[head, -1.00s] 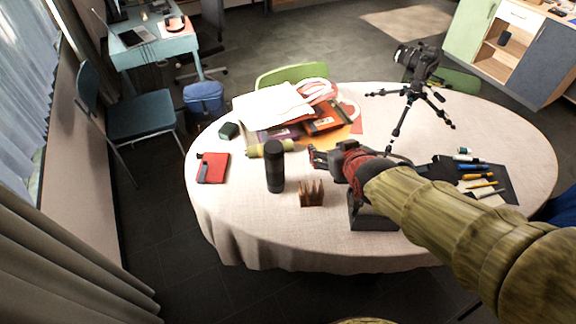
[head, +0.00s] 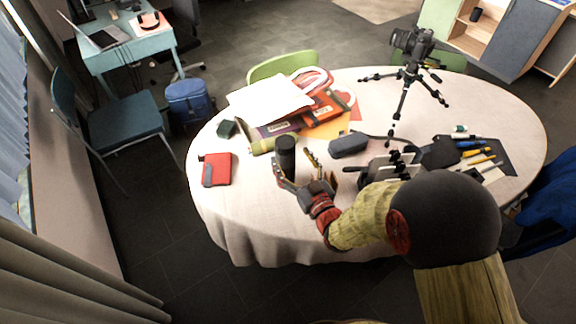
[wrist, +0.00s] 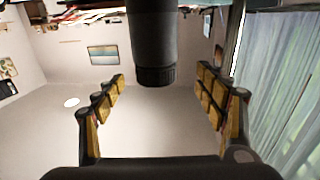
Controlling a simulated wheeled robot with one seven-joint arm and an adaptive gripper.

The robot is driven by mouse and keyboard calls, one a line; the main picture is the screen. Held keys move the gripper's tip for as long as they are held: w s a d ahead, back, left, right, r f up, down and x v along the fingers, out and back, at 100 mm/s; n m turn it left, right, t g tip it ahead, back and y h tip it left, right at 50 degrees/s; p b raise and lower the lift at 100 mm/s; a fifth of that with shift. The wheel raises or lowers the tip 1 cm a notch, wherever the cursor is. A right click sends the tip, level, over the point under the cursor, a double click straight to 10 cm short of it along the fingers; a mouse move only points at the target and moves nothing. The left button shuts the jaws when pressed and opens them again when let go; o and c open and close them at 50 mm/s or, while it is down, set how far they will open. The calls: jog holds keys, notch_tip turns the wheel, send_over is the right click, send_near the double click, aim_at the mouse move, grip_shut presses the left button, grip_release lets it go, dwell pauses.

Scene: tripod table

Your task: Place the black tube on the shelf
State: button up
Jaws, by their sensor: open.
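The black tube (head: 286,156) stands upright on the white-clothed table (head: 222,222). It also shows in the wrist view (wrist: 153,42), centred between the fingers at the top. My gripper (head: 296,172) is open and low over the table, just on the near right side of the tube. In the wrist view my gripper (wrist: 160,95) has a finger bank on each side, with clear gaps to the tube. The open wooden shelf (head: 462,40) is in a cabinet at the top right of the head view, across the floor. A small dark cup (head: 475,15) stands in it.
A red notebook (head: 216,169) lies left of the tube. Papers and folders (head: 270,103) lie behind it. A dark case (head: 348,144) and a camera tripod (head: 404,100) stand to the right. Green chairs (head: 282,66) are tucked at the far side.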

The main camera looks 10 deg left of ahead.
aim_at(290, 153)
jog(key=b+x, duration=0.1)
jog(key=x, duration=0.4)
jog(key=shift+w+d+b, duration=0.15)
jog(key=shift+w+b, duration=0.15)
jog(key=shift+b, duration=0.05)
jog(key=shift+w+a, duration=0.3)
jog(key=shift+w, duration=0.1)
jog(key=shift+c, duration=1.1)
grip_shut()
jog(key=shift+r, duration=0.1)
